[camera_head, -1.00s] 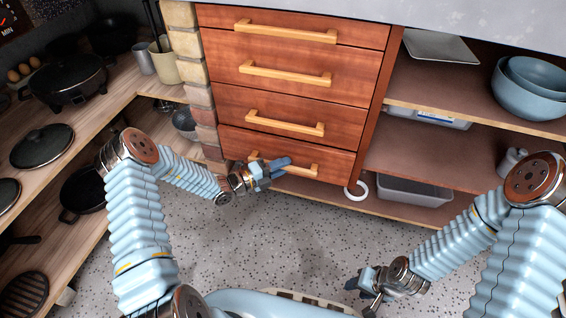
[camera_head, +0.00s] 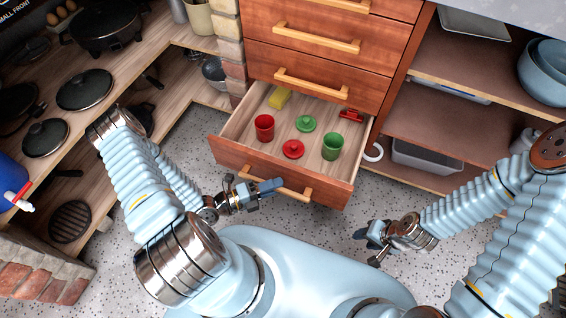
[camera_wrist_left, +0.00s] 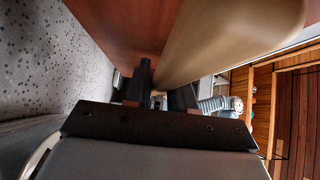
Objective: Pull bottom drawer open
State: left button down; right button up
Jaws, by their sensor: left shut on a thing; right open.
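The bottom drawer (camera_head: 235,157) of the wooden cabinet is pulled well out, its inside showing in the head view. Its light wooden handle (camera_head: 285,186) runs along the front. My left gripper (camera_head: 262,189) is at the left part of this handle and is shut on it. In the left wrist view the handle (camera_wrist_left: 225,40) is large and close, with the dark fingers (camera_wrist_left: 158,88) at it; the exact contact is partly hidden. My right gripper (camera_head: 372,243) is open and empty above the floor, to the right of the drawer.
The drawer holds a red cup (camera_head: 264,127), a green cup (camera_head: 332,147), a red lid (camera_head: 293,149), a green lid (camera_head: 306,123), a yellow item (camera_head: 280,97) and a red item (camera_head: 350,115). Shelves with pans stand left; open shelves stand right. Speckled floor is free between.

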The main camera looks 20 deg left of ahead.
pick_arm(q)
jog(key=s, duration=0.7)
jog(key=shift+a, duration=0.1)
jog(key=c, duration=1)
grip_release()
jog(key=shift+c, duration=0.2)
jog(key=v, duration=1.3)
jog(key=shift+s+a+b, duration=0.25)
jog(key=shift+a+b, duration=0.05)
